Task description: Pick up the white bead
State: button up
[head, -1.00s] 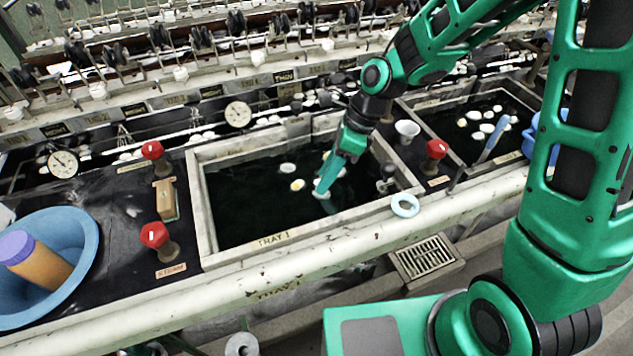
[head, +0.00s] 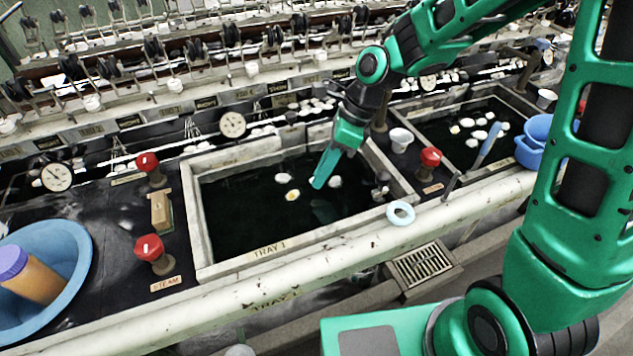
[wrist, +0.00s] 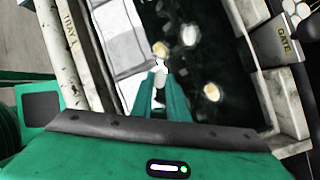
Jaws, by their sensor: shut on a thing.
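My gripper (head: 318,183) hangs over the dark water of the basin marked TRAY 1, fingers pointing down. In the wrist view my gripper (wrist: 161,88) is shut on a small white thing between the fingertips, which I take to be the white bead (wrist: 160,79). In the head view the fingers hide it. A white oval piece (head: 335,181) shows just right of the fingers, and another white one (head: 283,178) to their left. A yellowish-centred piece (head: 292,195) floats left of the fingers.
The pale basin rim (head: 190,215) surrounds the water. A light blue ring (head: 400,213) lies on the front ledge. Red-knobbed valves (head: 149,248) stand at left and one (head: 430,157) at right. A blue bowl (head: 75,300) holds an orange, purple-capped jar.

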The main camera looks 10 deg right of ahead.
jog(key=s+a+r, duration=0.7)
jog(key=s+a, duration=0.1)
jog(key=shift+s, duration=0.2)
jog(key=shift+a, duration=0.1)
